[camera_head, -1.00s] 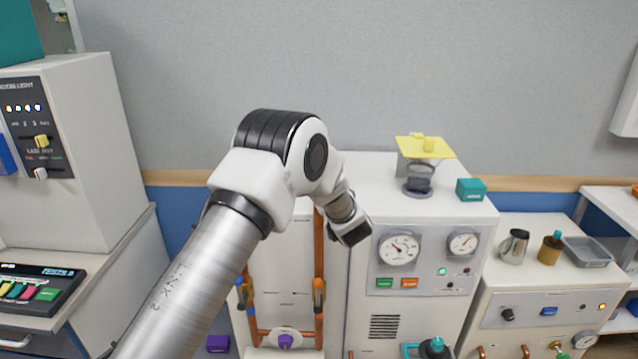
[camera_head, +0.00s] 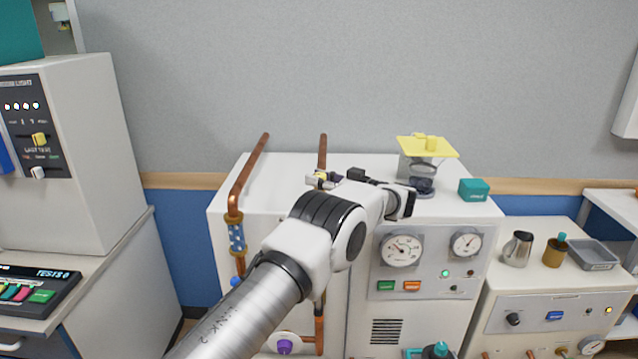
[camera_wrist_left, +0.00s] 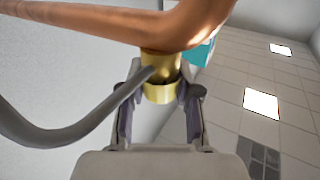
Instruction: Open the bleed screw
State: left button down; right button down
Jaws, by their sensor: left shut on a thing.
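In the left wrist view, a brass cylindrical fitting (camera_wrist_left: 160,92), which appears to be the bleed screw, sits against a copper pipe (camera_wrist_left: 110,20) and is held between the two fingers of my left gripper (camera_wrist_left: 160,108). A grey curved rod or hose (camera_wrist_left: 65,135) runs from the left to the fitting. In the head view, my left gripper (camera_head: 322,181) is at the right-hand upright copper pipe (camera_head: 323,148), above the white cabinet top. Only a small bit of brass shows there; my wrist hides part of the pipe. My right gripper is not in view.
A left copper pipe (camera_head: 236,195) bends over the cabinet. To the right on the cabinet stand a yellow plate (camera_head: 427,147) on a clear holder and a teal box (camera_head: 474,189). Gauges (camera_head: 403,249) are on the front. The wall behind is bare.

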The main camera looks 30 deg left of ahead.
pick_arm(q)
jog(key=shift+r, duration=0.25)
jog(key=c, duration=0.8)
grip_release()
jog(key=shift+d, duration=0.15)
jog(key=shift+d+f, duration=0.1)
jog(key=shift+d, duration=0.05)
jog(key=d, duration=1.1)
jog(key=shift+w+d, duration=0.2)
jog(key=shift+d, duration=0.15)
